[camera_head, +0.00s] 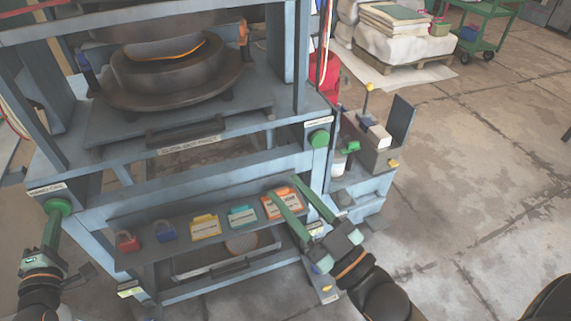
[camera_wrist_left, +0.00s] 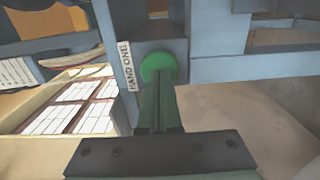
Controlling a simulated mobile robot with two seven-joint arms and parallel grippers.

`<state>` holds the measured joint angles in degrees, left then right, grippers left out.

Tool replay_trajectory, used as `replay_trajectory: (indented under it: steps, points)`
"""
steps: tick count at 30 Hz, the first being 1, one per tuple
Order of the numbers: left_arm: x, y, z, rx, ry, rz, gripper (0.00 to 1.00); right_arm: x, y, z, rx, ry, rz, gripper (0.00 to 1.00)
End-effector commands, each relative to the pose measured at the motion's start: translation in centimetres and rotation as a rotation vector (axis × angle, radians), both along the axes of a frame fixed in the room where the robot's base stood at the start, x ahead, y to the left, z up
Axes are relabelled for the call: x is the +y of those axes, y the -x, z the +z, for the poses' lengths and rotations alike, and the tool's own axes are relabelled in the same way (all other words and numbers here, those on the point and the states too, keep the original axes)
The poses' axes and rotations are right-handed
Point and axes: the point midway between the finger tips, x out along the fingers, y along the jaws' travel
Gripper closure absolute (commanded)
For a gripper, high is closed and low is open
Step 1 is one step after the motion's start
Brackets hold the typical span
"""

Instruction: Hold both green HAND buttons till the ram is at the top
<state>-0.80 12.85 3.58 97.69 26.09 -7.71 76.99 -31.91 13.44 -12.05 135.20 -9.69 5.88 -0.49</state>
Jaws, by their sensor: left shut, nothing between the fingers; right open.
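The left green HAND button (camera_head: 58,207) is on the press's left front post, beside a "HAND ONE" label in the left wrist view (camera_wrist_left: 158,67). My left gripper (camera_head: 54,224) is shut and empty, its tips at that button; I cannot tell whether it is pushed in. The right green button (camera_head: 319,139) is on the right post with nothing on it. My right gripper (camera_head: 284,188) is open and empty, below that button, in front of the tag shelf. The ram's upper part is cut off at the top; a round dark plate stack (camera_head: 165,80) shows below.
A side stand (camera_head: 372,155) with a yellow-knobbed lever is right of the press.

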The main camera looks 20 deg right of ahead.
Motion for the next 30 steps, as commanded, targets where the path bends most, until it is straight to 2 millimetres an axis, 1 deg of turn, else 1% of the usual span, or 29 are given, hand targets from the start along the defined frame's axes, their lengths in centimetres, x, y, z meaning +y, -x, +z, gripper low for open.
replay_trajectory:
  steps: [1,2,5,6,8,10,12,15,18,22,26,30]
  points:
    - [0.0,0.0,0.0,0.0,0.0,0.0,1.0,-0.3,-0.4,-0.7,0.0,0.05,-0.016,0.67]
    - [0.0,0.0,0.0,0.0,0.0,0.0,1.0,-0.6,-0.8,-1.2,0.002,0.09,-0.028,0.7]
    - [0.0,0.0,0.0,0.0,0.0,0.0,1.0,-2.2,-2.4,-3.6,0.001,0.298,-0.098,0.81]
    - [0.0,0.0,0.0,0.0,0.0,0.0,1.0,-3.2,-3.3,-4.8,0.0,0.403,-0.133,0.86]
    - [0.0,0.0,0.0,0.0,0.0,0.0,1.0,-5.1,-4.6,-6.4,0.0,0.568,-0.192,0.93]
    - [0.0,0.0,0.0,0.0,0.0,0.0,1.0,-7.6,-6.0,-8.1,0.002,0.755,-0.259,1.0]
    - [0.0,0.0,0.0,0.0,0.0,0.0,1.0,-10.2,-7.2,-9.3,0.006,0.924,-0.324,1.0]
    - [0.0,0.0,0.0,0.0,0.0,0.0,1.0,-13.4,-8.5,-10.4,0.014,1.121,-0.402,1.0]
    - [0.0,0.0,0.0,0.0,0.0,0.0,1.0,-15.8,-9.3,-10.9,0.019,1.253,-0.454,1.0]
    - [0.0,0.0,0.0,0.0,0.0,0.0,1.0,-17.1,-10.1,-11.0,0.022,1.327,-0.484,1.0]
    - [0.0,0.0,0.0,0.0,0.0,0.0,1.0,-17.3,-11.8,-10.9,0.021,1.337,-0.49,1.0]
    - [0.0,0.0,0.0,0.0,0.0,0.0,1.0,-17.2,-13.9,-10.9,0.021,1.334,-0.488,1.0]
